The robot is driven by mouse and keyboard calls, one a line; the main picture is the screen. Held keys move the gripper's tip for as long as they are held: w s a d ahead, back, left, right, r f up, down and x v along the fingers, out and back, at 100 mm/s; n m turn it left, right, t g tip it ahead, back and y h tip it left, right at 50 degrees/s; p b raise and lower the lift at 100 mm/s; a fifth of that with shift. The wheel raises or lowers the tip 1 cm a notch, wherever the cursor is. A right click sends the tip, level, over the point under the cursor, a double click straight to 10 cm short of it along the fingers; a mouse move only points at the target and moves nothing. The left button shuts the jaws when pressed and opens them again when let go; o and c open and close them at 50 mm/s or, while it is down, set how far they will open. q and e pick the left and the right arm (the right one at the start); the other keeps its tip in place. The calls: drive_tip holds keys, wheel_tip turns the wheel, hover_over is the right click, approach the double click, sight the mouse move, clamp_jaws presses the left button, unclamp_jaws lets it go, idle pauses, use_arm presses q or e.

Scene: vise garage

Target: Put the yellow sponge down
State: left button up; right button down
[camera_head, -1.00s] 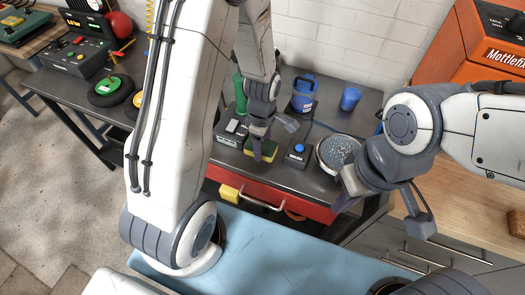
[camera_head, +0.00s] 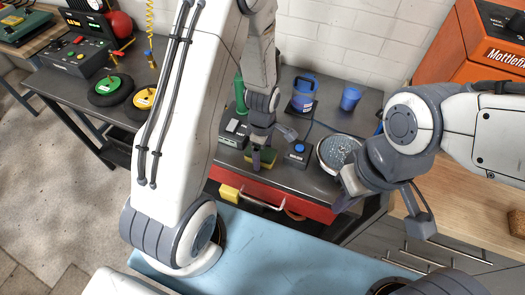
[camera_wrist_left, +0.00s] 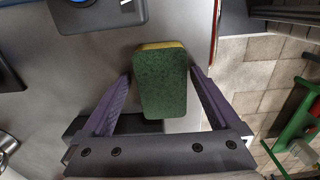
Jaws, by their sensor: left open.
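The yellow sponge (camera_head: 270,158) with a green scouring side is at the front of the dark workbench (camera_head: 312,182), just above the red drawer in the head view. In the left wrist view the sponge (camera_wrist_left: 161,85) shows its green face, with a yellow strip along its far edge. My left gripper (camera_head: 272,146) is open around it, one finger on each side; narrow gaps show beside the fingertips (camera_wrist_left: 160,76). I cannot tell for sure whether its underside rests on the bench. My right gripper (camera_head: 385,206) appears open and empty, in front of the bench at the right.
A black box with a blue knob (camera_head: 297,154) stands just right of the sponge, and a grey device (camera_head: 234,131) to its left. The red drawer (camera_head: 280,192) lies below.

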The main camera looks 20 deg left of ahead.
sight(263, 152)
use_arm(q)
wheel_tip(263, 152, up, 12)
drive_tip(key=s+d+r+m, duration=0.4)
drive_tip(key=s+d+m, duration=0.2)
drive_tip(key=s+m, duration=0.3)
drive_tip(key=s+d+r+m+h, duration=0.1)
drive_tip(key=s+d+r+m, duration=0.4)
drive_tip(key=s+m, duration=0.4)
drive_tip(key=d+m, duration=0.1)
drive_tip(key=m, duration=0.6)
drive_tip(key=shift+r, duration=0.3)
drive_tip(key=shift+o, duration=0.3)
drive_tip(key=shift+d, duration=0.1)
